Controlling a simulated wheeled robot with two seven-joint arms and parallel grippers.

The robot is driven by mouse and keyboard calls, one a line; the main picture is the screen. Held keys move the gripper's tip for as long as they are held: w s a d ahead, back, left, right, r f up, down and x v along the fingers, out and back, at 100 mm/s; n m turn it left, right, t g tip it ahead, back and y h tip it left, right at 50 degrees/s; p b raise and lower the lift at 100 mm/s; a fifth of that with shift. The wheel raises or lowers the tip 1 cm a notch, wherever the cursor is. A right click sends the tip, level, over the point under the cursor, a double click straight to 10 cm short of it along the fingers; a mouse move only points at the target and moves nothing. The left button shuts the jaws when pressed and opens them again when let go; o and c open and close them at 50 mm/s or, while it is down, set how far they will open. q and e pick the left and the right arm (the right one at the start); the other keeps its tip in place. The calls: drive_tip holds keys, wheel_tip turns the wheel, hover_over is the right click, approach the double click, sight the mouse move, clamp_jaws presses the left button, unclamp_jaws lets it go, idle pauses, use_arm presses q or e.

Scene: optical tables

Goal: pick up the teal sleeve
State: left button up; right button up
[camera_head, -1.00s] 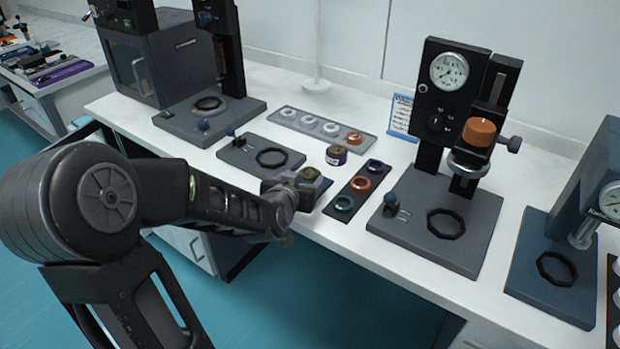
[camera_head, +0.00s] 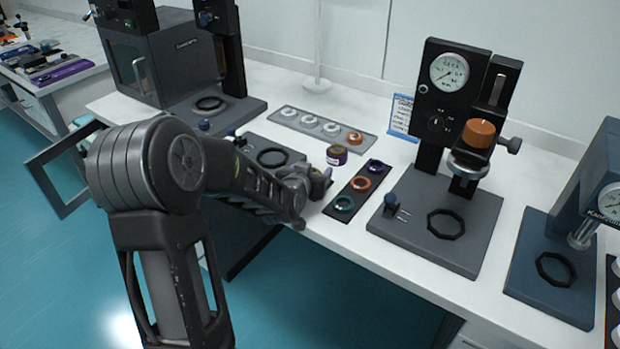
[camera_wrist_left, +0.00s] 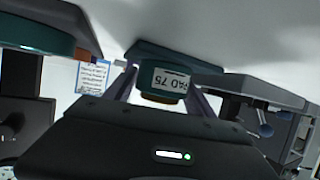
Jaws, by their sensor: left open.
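The teal sleeve (camera_head: 344,203) is a ring at the near end of a dark rack (camera_head: 338,215), beside my left gripper (camera_head: 320,180). A large teal ring (camera_wrist_left: 35,36) at the upper left of the left wrist view may be this sleeve; I cannot tell for sure. My left gripper is open, low over the front of the table, left of the rack. In the wrist view, a teal pot labelled PAD 75 (camera_wrist_left: 163,78) shows between or just beyond the fingers (camera_wrist_left: 160,98). In the head view the gripper hides this pot. My right gripper is out of view.
An orange ring (camera_head: 361,184) and a purple ring (camera_head: 375,166) share the rack. A purple pot (camera_head: 336,154) stands behind my gripper. A grey tray of rings (camera_head: 316,127) lies farther back. A gauge press (camera_head: 447,150) stands to the right.

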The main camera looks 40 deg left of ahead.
sight(313, 168)
use_arm(q)
drive_tip(key=shift+w, duration=0.15)
drive_tip(key=shift+c, duration=0.2)
idle(0.3)
drive_tip(key=c, duration=1.3)
drive_tip(key=shift+o, duration=0.2)
wheel_tip(313, 168, up, 10)
drive_tip(key=shift+p, duration=0.95)
